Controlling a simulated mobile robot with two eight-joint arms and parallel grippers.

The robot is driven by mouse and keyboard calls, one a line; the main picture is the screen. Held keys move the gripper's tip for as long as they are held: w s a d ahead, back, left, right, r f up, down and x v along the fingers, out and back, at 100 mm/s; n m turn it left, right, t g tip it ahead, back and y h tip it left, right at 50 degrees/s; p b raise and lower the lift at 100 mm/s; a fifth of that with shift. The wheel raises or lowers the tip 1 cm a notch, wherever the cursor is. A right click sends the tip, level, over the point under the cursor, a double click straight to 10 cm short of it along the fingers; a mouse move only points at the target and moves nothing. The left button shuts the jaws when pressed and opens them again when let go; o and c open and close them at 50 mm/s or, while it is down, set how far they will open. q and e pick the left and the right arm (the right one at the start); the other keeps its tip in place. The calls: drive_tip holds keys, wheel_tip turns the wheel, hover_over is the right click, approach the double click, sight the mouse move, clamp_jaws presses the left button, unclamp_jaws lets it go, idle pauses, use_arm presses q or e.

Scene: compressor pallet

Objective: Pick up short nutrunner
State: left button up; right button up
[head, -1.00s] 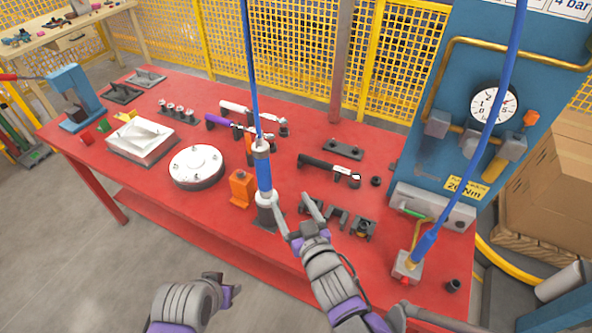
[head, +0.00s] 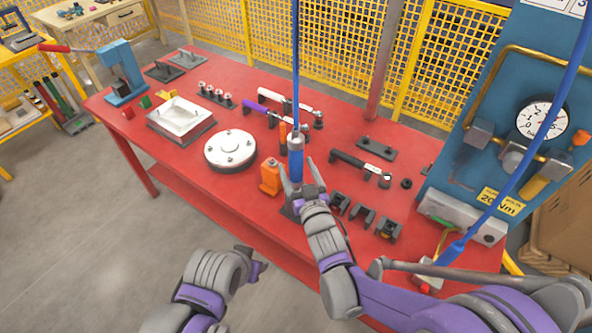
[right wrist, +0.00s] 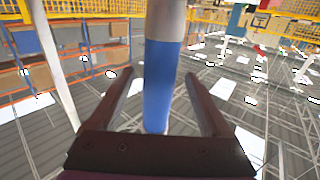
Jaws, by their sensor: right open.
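The short nutrunner (head: 296,163) looks to be the upright blue cylinder with a grey collar, standing near the table's front edge under a blue hose. Its lower end is hidden behind my right gripper (head: 298,172), whose open fingers point at it from the near side. In the right wrist view the nutrunner's blue body (right wrist: 161,85) rises between the two spread fingers, with a gap on each side. My left gripper (head: 256,260) hangs low in front of the table, away from the tool; its jaws are unclear.
An orange bottle-like block (head: 270,178) stands close left of the nutrunner. Black holders (head: 362,215) are to its right, a black-handled tool (head: 360,163) behind right. A round white flange (head: 230,148) lies left. A blue gauge panel (head: 470,150) stands at right.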

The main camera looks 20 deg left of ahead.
drive_tip(key=shift+w+a, duration=0.35)
drive_tip(key=shift+w, duration=0.25)
drive_tip(key=shift+s, duration=0.1)
drive_tip(key=shift+c, duration=0.9)
clamp_jaws()
drive_tip(key=shift+r, duration=0.1)
